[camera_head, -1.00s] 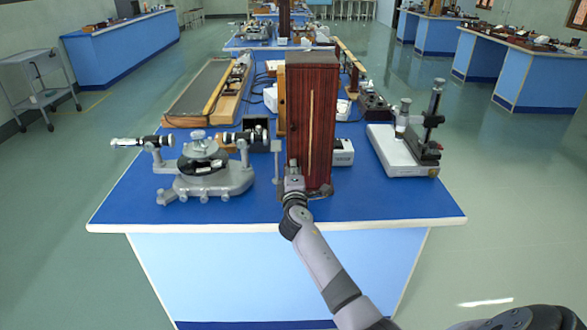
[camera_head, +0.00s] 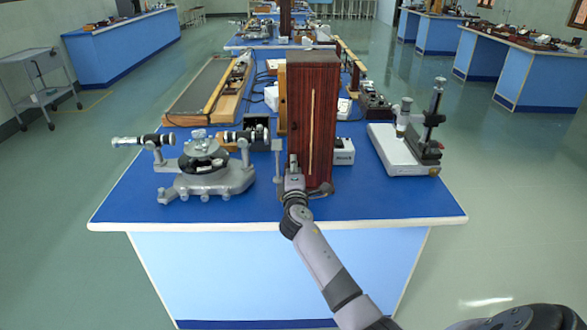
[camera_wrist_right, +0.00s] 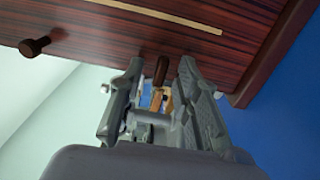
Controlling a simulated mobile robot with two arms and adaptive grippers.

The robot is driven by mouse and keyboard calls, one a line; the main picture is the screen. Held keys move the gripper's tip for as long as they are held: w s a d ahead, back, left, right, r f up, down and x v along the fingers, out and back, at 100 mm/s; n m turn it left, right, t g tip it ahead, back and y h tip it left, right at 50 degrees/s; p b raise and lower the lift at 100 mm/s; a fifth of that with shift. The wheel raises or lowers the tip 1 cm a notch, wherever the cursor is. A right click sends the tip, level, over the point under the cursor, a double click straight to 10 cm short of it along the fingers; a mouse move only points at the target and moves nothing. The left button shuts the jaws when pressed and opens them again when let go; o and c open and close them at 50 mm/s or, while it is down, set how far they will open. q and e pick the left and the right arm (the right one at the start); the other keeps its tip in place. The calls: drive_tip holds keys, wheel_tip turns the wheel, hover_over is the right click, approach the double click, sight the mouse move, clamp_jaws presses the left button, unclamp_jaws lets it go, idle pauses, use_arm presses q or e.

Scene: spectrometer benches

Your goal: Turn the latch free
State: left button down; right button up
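A tall dark red wooden cabinet (camera_head: 325,120) stands upright on the blue bench, with a pale vertical strip on its front. My right gripper (camera_head: 293,165) is low at its front left edge. In the right wrist view, the fingers of my right gripper (camera_wrist_right: 162,66) are apart, one on each side of a small brown peg, which looks like the latch (camera_wrist_right: 161,70). Gaps show between the peg and both fingertips. A dark round knob (camera_wrist_right: 36,46) on the cabinet is to the left. The latch is hidden in the head view. My left gripper is not in view.
A grey spectrometer (camera_head: 205,170) stands left of the cabinet. The front right of the bench (camera_head: 390,203) is clear.

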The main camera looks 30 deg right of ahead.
drive_tip(key=v, duration=1.2)
drive_tip(key=shift+f, duration=0.1)
